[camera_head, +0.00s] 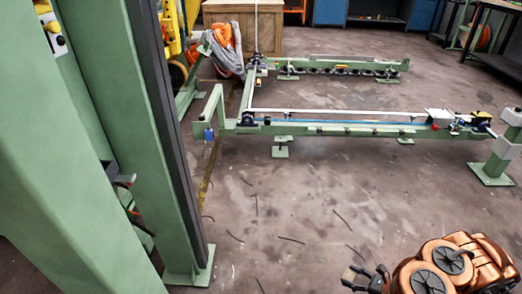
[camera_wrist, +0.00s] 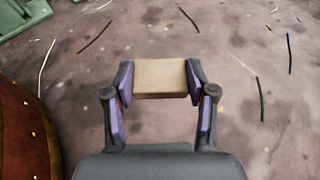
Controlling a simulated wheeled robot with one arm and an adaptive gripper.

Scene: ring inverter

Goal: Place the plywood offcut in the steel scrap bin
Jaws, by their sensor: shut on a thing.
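My gripper (camera_wrist: 160,85) is shut on a small tan block, the plywood offcut (camera_wrist: 160,78), in the wrist view. The block sits between the two purple-padded fingers, above the concrete floor. In the head view my gripper (camera_head: 362,278) shows at the bottom, right of centre, in front of my copper-coloured arm. The offcut cannot be made out in that view. I cannot identify a steel scrap bin in either view.
Green machine columns (camera_head: 150,130) fill the left of the head view. A low green rail frame (camera_head: 350,130) stands across the middle. A wooden crate (camera_head: 265,28) stands at the back. Several thin dark strips (camera_head: 291,240) lie on the otherwise open floor.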

